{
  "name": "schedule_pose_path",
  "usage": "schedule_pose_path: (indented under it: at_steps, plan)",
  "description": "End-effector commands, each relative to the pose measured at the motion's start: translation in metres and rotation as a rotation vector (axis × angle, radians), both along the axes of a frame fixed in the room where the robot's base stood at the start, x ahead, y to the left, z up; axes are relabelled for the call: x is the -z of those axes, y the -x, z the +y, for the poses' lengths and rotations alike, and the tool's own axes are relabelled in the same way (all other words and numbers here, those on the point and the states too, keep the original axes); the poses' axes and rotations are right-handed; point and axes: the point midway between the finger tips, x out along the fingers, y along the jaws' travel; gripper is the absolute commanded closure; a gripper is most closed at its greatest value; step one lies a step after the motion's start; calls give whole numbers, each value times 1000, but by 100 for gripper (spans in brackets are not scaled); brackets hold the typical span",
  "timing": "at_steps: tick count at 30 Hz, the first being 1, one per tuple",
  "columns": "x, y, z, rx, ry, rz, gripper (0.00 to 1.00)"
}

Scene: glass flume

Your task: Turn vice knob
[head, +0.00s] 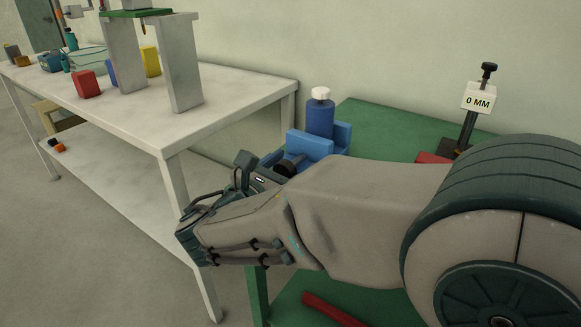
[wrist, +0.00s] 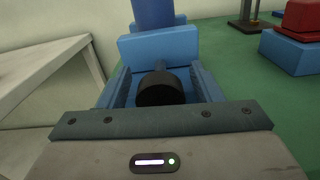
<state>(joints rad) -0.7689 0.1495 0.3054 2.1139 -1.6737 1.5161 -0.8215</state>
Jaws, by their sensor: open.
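A blue vice (head: 308,143) sits on the green bench, with a blue bottle (head: 320,115) with a white cap upright at it. The vice's black round knob (head: 289,166) is on its near side, partly hidden by my gripper. My gripper (head: 262,174) is open, just in front of the knob at the bench's left end. In the wrist view the knob (wrist: 160,88) is near the middle, straight ahead of my gripper. Blue and dark strips flank it; I cannot tell clearly which are finger and which are vice. No contact with the knob is visible.
The green bench (head: 385,125) holds a black stand with a "0 MM" sign (head: 478,98) at the right. A blue block with a red top (wrist: 295,50) is right of the vice. A white table (head: 225,95) stands close on the left.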

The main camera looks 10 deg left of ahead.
Motion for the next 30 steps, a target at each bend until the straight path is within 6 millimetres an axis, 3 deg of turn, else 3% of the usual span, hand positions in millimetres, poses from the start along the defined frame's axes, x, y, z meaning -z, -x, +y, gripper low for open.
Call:
schedule_pose_path:
  at_steps: [9,14,30]
  plan:
    - [0,-2,-1,0,0,0,44]
    - [0,-2,-1,0,0,0,86]
    - [1,-2,-1,0,-124,-50,86]
